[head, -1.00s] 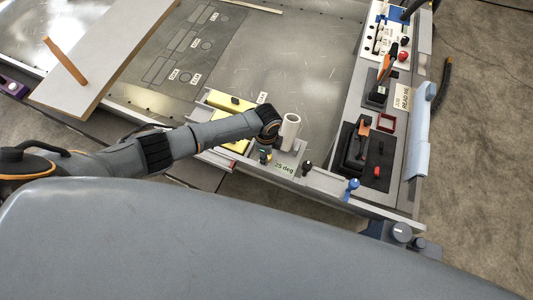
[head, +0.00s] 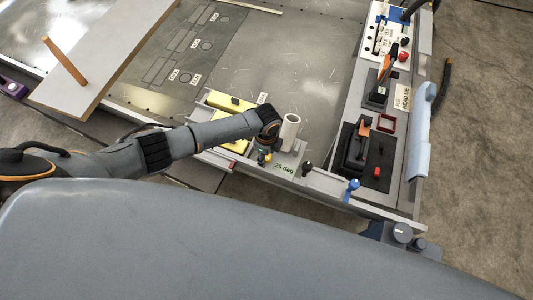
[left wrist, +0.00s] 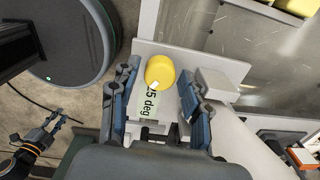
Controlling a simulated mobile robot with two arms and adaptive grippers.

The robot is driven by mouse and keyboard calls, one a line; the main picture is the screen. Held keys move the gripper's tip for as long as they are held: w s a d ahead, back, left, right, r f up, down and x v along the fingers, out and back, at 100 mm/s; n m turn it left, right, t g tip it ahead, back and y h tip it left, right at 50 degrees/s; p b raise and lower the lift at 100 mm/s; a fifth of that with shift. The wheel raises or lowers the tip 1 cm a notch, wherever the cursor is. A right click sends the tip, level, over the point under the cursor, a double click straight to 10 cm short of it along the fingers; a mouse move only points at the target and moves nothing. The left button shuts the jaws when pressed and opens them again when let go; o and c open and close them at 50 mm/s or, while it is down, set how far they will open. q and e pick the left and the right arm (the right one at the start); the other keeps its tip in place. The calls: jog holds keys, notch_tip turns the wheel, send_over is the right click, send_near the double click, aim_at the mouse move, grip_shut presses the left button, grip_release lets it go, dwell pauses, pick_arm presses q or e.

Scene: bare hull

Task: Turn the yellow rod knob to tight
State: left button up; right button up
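The yellow rod knob (left wrist: 160,71) is a round cap with a small white mark on its lower edge in the left wrist view. It sits over a plate with a green "25 deg" label (left wrist: 149,102); the label also shows in the head view (head: 284,168). My left gripper (left wrist: 159,72) is open, with one finger on each side of the knob and visible gaps between. In the head view my left gripper (head: 265,155) points down beside the label and mostly hides the knob. What looks like my right gripper (left wrist: 42,134) is small at the lower left of the left wrist view.
A white cylinder (head: 290,130) stands close beside my left gripper. A yellow block (head: 232,102) lies behind my left forearm. A black-handled knob (head: 307,167) and a blue knob (head: 351,186) stand to the right. A panel with a red button (head: 376,172) is further right.

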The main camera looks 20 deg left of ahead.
pick_arm(q)
jog(key=shift+r, duration=0.1)
notch_tip(320, 180, up, 12)
dwell(0.7)
dwell(0.3)
